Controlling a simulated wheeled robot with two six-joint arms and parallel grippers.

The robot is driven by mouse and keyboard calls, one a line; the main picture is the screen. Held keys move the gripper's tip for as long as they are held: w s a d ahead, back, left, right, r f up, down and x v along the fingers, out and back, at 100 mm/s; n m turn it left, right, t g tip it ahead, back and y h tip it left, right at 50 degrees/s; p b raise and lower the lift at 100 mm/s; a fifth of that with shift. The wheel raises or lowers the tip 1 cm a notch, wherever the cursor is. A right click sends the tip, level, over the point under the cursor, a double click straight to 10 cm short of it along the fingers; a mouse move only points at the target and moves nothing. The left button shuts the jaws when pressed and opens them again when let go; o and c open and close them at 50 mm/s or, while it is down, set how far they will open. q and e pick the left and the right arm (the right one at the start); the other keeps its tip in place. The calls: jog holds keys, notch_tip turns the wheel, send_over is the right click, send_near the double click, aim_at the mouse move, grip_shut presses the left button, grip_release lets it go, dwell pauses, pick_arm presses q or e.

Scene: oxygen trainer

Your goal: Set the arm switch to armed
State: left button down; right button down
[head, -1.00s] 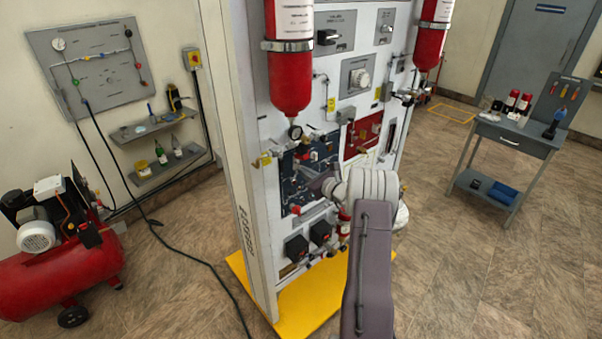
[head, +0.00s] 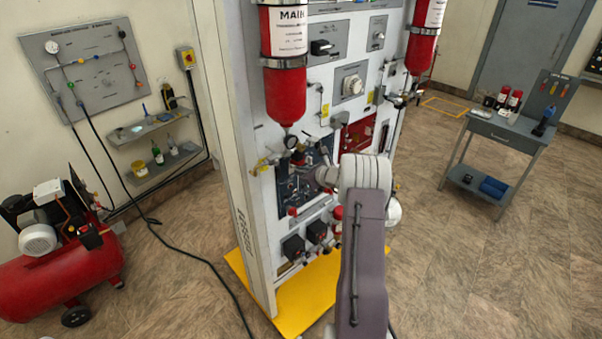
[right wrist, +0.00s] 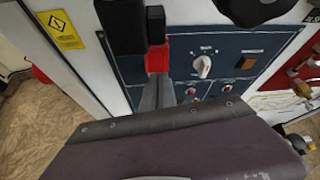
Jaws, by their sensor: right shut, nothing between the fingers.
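The dark blue panel (head: 290,190) sits low on the white cabinet front, partly hidden behind my right gripper. In the right wrist view the blue panel (right wrist: 272,45) carries a white rotary knob (right wrist: 203,66) with a small label above it, too small to read. An orange square button (right wrist: 246,62) is to its right. I cannot tell which control is the arm switch or how it is set. My right gripper (head: 325,177) is shut and empty in front of the panel. Its grey tip (right wrist: 156,98) shows left of the knob. My left gripper is out of view.
A black and red fitting (right wrist: 157,57) stands close to my gripper tip. Red cylinders (head: 285,92) hang above the panel. Black boxes (head: 293,247) and fittings protrude below it. A cart (head: 500,135) stands at right, and a red compressor (head: 60,280) at left.

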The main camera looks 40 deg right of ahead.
jog(key=shift+w+d+r, duration=0.1)
jog(key=shift+r, duration=0.25)
jog(key=b+v, duration=0.2)
jog(key=v, duration=0.6)
jog(key=shift+s+f, duration=0.15)
jog(key=shift+s, duration=0.35)
jog(key=shift+s, duration=0.15)
